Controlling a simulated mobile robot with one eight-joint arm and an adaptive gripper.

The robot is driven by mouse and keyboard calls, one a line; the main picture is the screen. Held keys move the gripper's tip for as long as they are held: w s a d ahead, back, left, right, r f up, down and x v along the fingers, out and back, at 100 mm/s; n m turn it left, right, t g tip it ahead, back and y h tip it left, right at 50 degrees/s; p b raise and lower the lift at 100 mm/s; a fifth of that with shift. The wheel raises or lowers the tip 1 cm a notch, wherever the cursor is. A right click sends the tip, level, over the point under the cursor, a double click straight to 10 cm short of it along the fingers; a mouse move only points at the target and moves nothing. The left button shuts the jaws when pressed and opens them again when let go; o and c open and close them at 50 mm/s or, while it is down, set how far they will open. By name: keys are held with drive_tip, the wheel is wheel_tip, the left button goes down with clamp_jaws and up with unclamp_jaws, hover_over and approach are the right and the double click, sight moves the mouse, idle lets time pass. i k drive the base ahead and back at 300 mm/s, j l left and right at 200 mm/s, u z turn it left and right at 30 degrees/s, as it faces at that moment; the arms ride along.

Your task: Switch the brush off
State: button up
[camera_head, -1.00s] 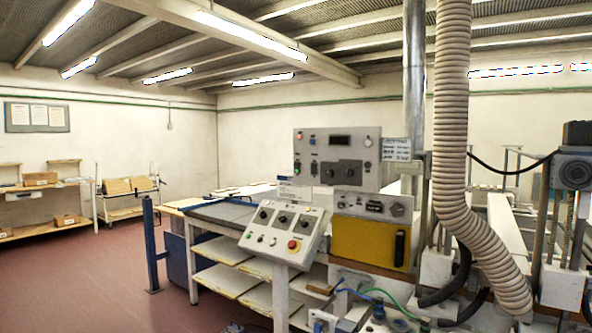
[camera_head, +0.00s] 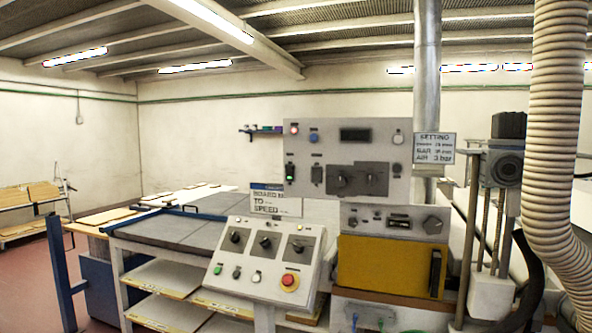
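No label naming the brush can be read. An upright grey control panel (camera_head: 350,160) carries a dark display, two large black knobs, a red and a blue button, a switch with a green part (camera_head: 290,172) and a dark switch (camera_head: 317,174). A lower grey strip (camera_head: 395,222) holds a small meter and a dark knob. My gripper is not in view.
A yellow panel (camera_head: 385,268) with a black handle sits under the strip. A ribbed hose (camera_head: 562,120) hangs at right beside a motor unit (camera_head: 503,163). A shelved bench (camera_head: 165,275) and a blue post (camera_head: 61,270) stand left. Open red floor shows far left.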

sight(290, 170)
drive_tip(key=i+j+z, duration=0.15)
drive_tip(key=j, duration=0.2)
drive_tip(key=i+j+z, duration=0.1)
drive_tip(key=i+j, duration=0.15)
drive_tip(key=i+j+z, duration=0.15)
drive_tip(key=j, duration=0.3)
drive_tip(key=i+j+z, duration=0.15)
drive_tip(key=j, duration=0.25)
drive_tip(key=i+j+z, duration=0.15)
drive_tip(key=j, duration=0.25)
drive_tip(key=j+z, duration=0.1)
drive_tip(key=j, duration=0.3)
drive_tip(key=i, duration=0.05)
